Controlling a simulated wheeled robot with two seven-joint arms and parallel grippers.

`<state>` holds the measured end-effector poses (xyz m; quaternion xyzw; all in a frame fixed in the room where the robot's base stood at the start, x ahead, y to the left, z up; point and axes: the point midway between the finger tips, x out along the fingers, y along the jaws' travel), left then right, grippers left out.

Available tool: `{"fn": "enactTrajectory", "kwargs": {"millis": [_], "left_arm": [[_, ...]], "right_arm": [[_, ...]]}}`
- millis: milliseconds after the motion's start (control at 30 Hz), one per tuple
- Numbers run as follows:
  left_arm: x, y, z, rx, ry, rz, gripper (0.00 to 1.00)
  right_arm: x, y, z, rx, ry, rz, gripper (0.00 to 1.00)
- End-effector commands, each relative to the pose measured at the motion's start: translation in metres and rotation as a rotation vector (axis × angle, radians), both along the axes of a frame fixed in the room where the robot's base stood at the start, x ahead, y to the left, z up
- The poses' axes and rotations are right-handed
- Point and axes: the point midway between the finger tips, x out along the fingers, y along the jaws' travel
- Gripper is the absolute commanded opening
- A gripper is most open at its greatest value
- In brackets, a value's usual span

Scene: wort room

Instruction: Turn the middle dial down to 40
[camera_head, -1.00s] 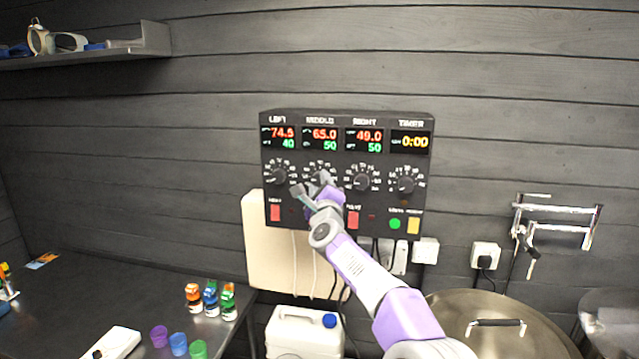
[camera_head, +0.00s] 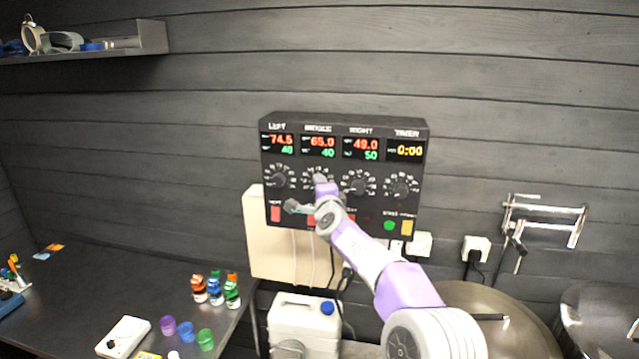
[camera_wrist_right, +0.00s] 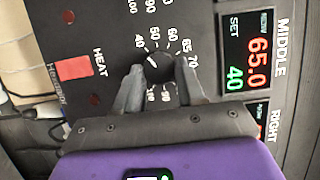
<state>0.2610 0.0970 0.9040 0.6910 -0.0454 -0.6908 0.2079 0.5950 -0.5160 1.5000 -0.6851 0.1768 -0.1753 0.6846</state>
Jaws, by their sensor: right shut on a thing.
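The control panel (camera_head: 340,211) hangs on the wall in the head view. Its middle display (camera_head: 318,147) reads 65.0 in red and a green set value of 40; the wrist view shows the same display (camera_wrist_right: 246,65). The black middle dial (camera_wrist_right: 158,70) sits between the fingers of my right gripper (camera_wrist_right: 160,82), which is shut on it. The dial's pointer side faces the 40 end of the scale. In the head view my right gripper (camera_head: 321,186) covers much of the middle dial. My left gripper is in neither view.
The left dial (camera_head: 279,177) and right dial (camera_head: 359,183) flank the middle one, with the timer dial (camera_head: 402,187) farther right. Red heat switch (camera_wrist_right: 74,68) lies below the middle dial. A white canister (camera_head: 300,325) and a metal kettle (camera_head: 470,300) stand below.

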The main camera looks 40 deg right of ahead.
Motion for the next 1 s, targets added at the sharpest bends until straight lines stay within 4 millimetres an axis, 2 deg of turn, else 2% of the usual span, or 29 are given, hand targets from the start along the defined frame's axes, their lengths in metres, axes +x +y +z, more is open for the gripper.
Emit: {"fn": "enactTrajectory", "kwargs": {"millis": [467,500,633,1000], "left_arm": [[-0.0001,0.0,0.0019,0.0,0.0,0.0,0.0],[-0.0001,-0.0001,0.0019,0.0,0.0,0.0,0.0],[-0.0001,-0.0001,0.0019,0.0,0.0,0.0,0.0],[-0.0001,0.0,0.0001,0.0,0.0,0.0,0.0]], "right_arm": [[0.0,0.0001,0.0004,-0.012,0.01,0.0,0.08],[0.0,0.0001,0.0004,-0.012,0.01,0.0,0.43],[0.0001,0.0,0.0004,-0.011,0.009,0.0,0.63],[-0.0041,0.002,0.0008,-0.01,0.008,0.0,0.64]]}}
